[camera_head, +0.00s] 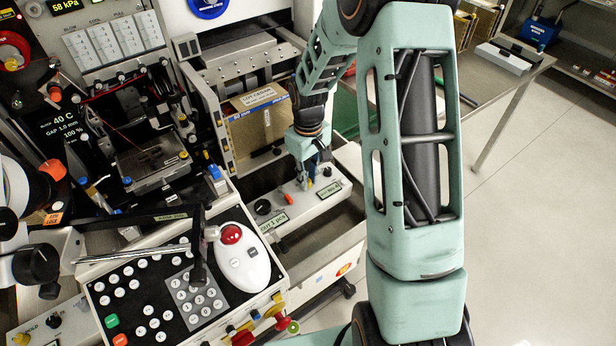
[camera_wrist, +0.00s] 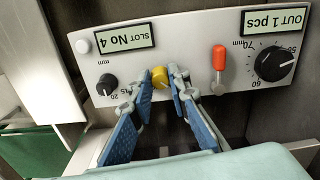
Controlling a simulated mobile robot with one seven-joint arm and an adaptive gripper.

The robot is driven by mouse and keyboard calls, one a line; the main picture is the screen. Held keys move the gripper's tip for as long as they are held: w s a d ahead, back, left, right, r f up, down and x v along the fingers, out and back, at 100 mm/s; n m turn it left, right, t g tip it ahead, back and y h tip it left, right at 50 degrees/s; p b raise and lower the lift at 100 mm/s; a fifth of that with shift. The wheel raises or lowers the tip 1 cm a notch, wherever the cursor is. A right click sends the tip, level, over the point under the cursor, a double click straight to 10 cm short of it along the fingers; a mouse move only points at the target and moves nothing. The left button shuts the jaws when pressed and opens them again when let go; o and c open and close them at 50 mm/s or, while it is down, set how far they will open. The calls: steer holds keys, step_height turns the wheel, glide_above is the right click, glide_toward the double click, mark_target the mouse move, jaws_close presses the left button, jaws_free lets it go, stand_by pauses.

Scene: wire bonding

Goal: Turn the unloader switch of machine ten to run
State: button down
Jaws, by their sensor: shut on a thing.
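The unloader panel (camera_wrist: 195,55) is a pale strip that appears upside down in the wrist view. A small yellow knob (camera_wrist: 160,76) sits in its middle. My gripper (camera_wrist: 160,82) has its fingertips closed around this knob, one on each side, with the blue pads spread wider behind. The marks beside the knob are mostly hidden by the fingers, so I cannot read its setting. In the head view my gripper (camera_head: 313,172) reaches down onto the same panel (camera_head: 303,208), and the fingers hide the knob.
A red-capped lever (camera_wrist: 219,60) stands close beside the fingers, with a large black dial (camera_wrist: 275,64) beyond it. A small black dial (camera_wrist: 107,86) is on the other side. A magazine rack (camera_head: 229,130) stands behind my wrist. A keypad console (camera_head: 150,310) is at front left.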

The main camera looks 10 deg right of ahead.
steer(key=c, duration=1.8)
jaws_free()
step_height(320, 180, up, 12)
steer(key=shift+r, duration=0.1)
